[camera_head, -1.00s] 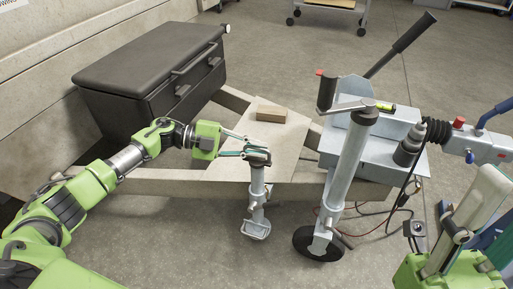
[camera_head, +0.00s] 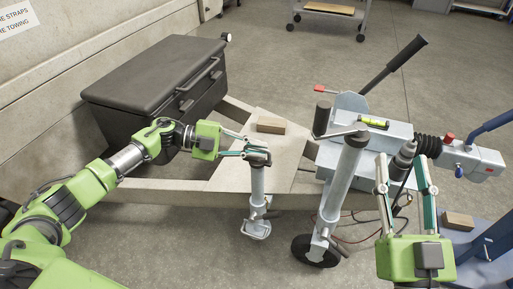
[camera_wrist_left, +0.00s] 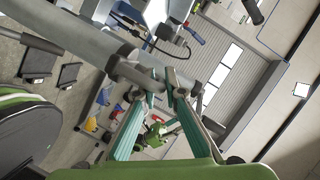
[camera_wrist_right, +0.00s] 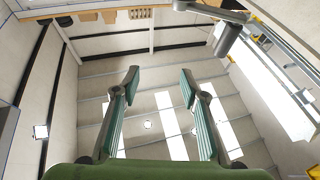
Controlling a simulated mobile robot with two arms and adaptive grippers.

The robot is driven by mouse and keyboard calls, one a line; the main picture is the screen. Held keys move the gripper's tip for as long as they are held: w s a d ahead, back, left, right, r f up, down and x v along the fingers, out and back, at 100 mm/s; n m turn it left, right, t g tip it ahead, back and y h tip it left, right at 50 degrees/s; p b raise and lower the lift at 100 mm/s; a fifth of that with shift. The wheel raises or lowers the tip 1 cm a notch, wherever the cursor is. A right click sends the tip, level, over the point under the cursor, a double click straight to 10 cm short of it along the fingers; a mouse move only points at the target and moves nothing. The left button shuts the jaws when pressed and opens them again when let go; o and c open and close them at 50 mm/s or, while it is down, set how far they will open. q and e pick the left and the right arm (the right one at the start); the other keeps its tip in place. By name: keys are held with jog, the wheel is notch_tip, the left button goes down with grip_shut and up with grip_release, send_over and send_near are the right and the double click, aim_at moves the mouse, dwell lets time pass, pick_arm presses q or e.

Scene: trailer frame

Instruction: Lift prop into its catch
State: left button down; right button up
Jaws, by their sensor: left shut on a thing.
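The prop (camera_head: 257,187) is a light grey tube with a flat foot at its lower end, standing close to upright in front of the trailer frame (camera_head: 185,187). My left gripper (camera_head: 262,153) is shut on the upper end of the prop, coming from the left. In the left wrist view the fingertips (camera_wrist_left: 165,80) are close together near a grey tube. My right gripper (camera_head: 404,165) is open and empty, pointing up in front of the grey coupling. Its parted fingers show in the right wrist view (camera_wrist_right: 160,82). I cannot make out the catch.
A jockey wheel post (camera_head: 342,190) with a crank handle stands right of the prop. The coupling head (camera_head: 385,138) has a raised black lever. A black box (camera_head: 150,90) sits on the frame at left. A wooden block (camera_head: 270,125) lies on the plate. Floor below the prop is clear.

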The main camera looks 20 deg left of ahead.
pick_arm(q)
jog(key=shift+w+a+r, duration=0.2)
jog(key=shift+w+r, duration=0.15)
jog(key=shift+r, duration=0.2)
pick_arm(e)
jog(key=shift+w+f+g+h, duration=0.15)
jog(key=shift+w+f+g, duration=0.1)
jog(key=shift+f, duration=0.25)
jog(key=shift+w+f+g+h, duration=0.1)
jog(key=shift+f+g, duration=0.1)
jog(key=shift+f, duration=0.3)
jog(key=shift+w+f+g+h, duration=0.15)
jog(key=shift+w+f+g, duration=0.1)
jog(key=shift+f, duration=0.25)
pick_arm(q)
jog(key=c, duration=2.2)
grip_release()
jog(key=shift+o, duration=0.2)
jog(key=shift+s, duration=0.15)
pick_arm(e)
jog(key=shift+s, duration=0.1)
pick_arm(q)
jog(key=shift+f, duration=0.2)
jog(key=shift+s, duration=0.1)
jog(key=v, duration=1.2)
jog(key=shift+r, duration=0.1)
